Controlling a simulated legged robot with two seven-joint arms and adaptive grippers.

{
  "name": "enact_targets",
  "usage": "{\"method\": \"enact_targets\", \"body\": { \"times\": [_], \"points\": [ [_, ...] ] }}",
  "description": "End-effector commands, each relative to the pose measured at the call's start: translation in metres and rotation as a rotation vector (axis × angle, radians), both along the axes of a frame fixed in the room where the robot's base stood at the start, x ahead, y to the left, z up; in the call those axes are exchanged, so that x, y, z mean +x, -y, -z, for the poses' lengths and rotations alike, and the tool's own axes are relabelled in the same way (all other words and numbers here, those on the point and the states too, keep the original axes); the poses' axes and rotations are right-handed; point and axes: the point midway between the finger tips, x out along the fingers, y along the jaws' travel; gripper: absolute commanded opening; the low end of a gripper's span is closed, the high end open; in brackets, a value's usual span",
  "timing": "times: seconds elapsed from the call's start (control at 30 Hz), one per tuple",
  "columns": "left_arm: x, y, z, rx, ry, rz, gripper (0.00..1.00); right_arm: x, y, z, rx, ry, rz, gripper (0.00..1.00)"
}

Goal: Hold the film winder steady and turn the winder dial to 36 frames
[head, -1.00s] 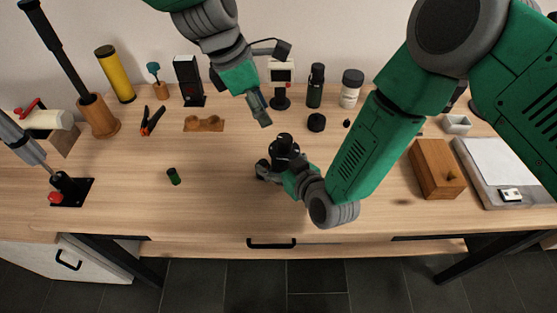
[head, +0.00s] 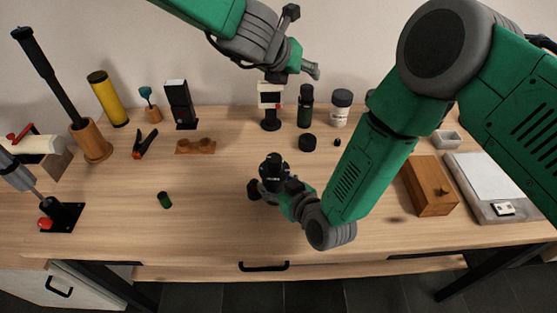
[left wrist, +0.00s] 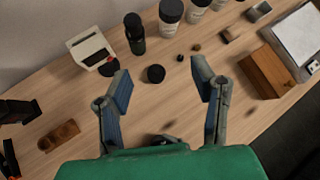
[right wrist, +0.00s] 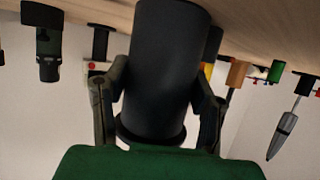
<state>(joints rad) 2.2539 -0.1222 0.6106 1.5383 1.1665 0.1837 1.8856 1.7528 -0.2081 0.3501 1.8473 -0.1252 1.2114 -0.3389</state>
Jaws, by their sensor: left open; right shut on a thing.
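The film winder (head: 273,168) is a black upright body with a round dial on top, standing at the middle front of the table in the head view. My right gripper (head: 264,188) is shut around its lower body; in the right wrist view the dark cylinder (right wrist: 163,75) fills the space between the fingers. My left gripper (head: 312,70) is open and empty, raised over the back of the table, well above and behind the winder. In the left wrist view its fingers (left wrist: 163,85) are spread wide above the table. The dial's markings are too small to read.
A small green film roll (head: 165,200) lies left of the winder. A black round cap (head: 307,142), a dark bottle (head: 305,106) and a white jar (head: 340,107) stand behind. A wooden box (head: 428,187) is on the right, and a wooden holder (head: 195,146) at back left.

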Motion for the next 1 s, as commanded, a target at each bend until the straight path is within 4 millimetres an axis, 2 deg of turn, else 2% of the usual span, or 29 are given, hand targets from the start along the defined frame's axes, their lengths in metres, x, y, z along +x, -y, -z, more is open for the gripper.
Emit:
{"method": "enact_targets", "body": {
  "times": [0.1, 0.23, 0.37, 0.5, 0.6, 0.7, 0.87, 1.0],
  "points": [
    [0.012, -0.015, 0.002, -0.081, -0.094, -0.287, 0.52, 0.0, -0.002, 0.001, -0.005, -0.001, 0.001, 0.12],
    [0.003, -0.035, 0.015, -0.12, -0.255, -0.584, 0.52, 0.0, -0.004, 0.0, -0.008, -0.001, 0.002, 0.12],
    [-0.026, -0.049, 0.03, -0.11, -0.462, -0.831, 0.52, 0.0, -0.007, 0.0, -0.01, 0.0, 0.0, 0.12],
    [-0.066, -0.05, 0.039, -0.059, -0.676, -1.006, 0.52, 0.0, -0.005, 0.0, -0.008, -0.001, 0.0, 0.12],
    [-0.09, -0.046, 0.039, -0.018, -0.789, -1.076, 0.52, 0.0, -0.003, 0.001, -0.006, -0.001, 0.0, 0.12],
    [-0.104, -0.043, 0.038, 0.01, -0.859, -1.114, 0.52, -0.001, -0.002, 0.001, -0.004, -0.001, 0.0, 0.12],
    [-0.112, -0.041, 0.046, 0.029, -0.898, -1.131, 0.52, 0.0, -0.001, 0.001, -0.003, -0.001, 0.0, 0.12],
    [-0.112, -0.044, 0.068, 0.027, -0.898, -1.129, 0.52, 0.0, -0.003, 0.001, -0.006, -0.001, 0.001, 0.12]
  ]
}}
